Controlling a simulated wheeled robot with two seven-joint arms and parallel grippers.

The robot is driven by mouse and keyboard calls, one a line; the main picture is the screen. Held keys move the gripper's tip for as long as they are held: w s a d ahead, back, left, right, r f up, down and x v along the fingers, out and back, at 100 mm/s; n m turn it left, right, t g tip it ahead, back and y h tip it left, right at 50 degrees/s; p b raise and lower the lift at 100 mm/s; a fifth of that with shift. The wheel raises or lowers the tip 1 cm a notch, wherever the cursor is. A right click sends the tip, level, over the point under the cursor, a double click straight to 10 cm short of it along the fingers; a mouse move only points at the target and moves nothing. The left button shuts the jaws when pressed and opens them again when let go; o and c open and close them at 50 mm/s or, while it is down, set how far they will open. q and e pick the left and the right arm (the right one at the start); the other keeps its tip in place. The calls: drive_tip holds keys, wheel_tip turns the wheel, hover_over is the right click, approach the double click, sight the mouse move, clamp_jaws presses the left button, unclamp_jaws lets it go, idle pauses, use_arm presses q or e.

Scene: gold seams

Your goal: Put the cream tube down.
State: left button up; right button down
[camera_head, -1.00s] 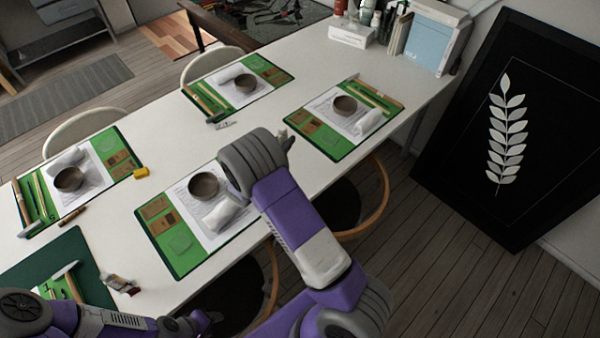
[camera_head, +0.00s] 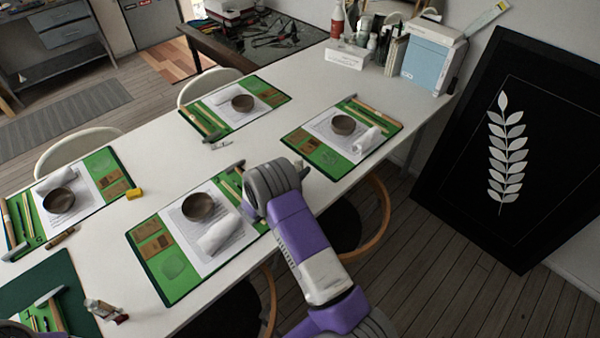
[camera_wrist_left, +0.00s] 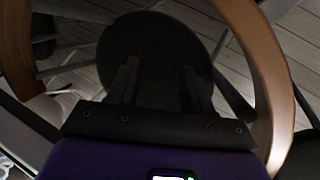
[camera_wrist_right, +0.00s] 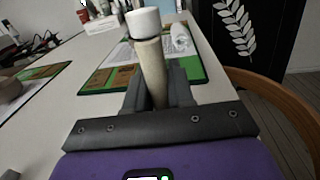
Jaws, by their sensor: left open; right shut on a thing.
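The cream tube (camera_wrist_right: 151,72) is a beige cylinder with a white cap (camera_wrist_right: 143,22) in the right wrist view. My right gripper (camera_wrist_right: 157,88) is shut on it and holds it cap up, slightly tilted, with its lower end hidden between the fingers. In the head view my right wrist is above the table's right edge, between the near and far-right green mats; it hides the tube and most of the gripper. My left gripper (camera_wrist_left: 158,85) is open and empty in the left wrist view, with a dark round stool seat (camera_wrist_left: 155,45) beyond it.
The white table (camera_head: 110,240) carries several green mats (camera_head: 172,268) with bowls (camera_head: 198,207), cloths and tools. A bare strip runs along the middle. Chairs stand close to the edges.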

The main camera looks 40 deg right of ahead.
drive_tip(key=shift+s+f+b, duration=0.1)
drive_tip(key=shift+f+b, duration=0.35)
drive_tip(key=shift+f, duration=0.15)
drive_tip(key=c, duration=1)
unclamp_jaws()
drive_tip(key=shift+r+p, duration=0.5)
drive_tip(key=shift+r, duration=0.15)
drive_tip(key=a, duration=0.4)
drive_tip(key=s+a+p, duration=0.1)
drive_tip(key=a, duration=0.7)
drive_tip(key=shift+s, duration=0.4)
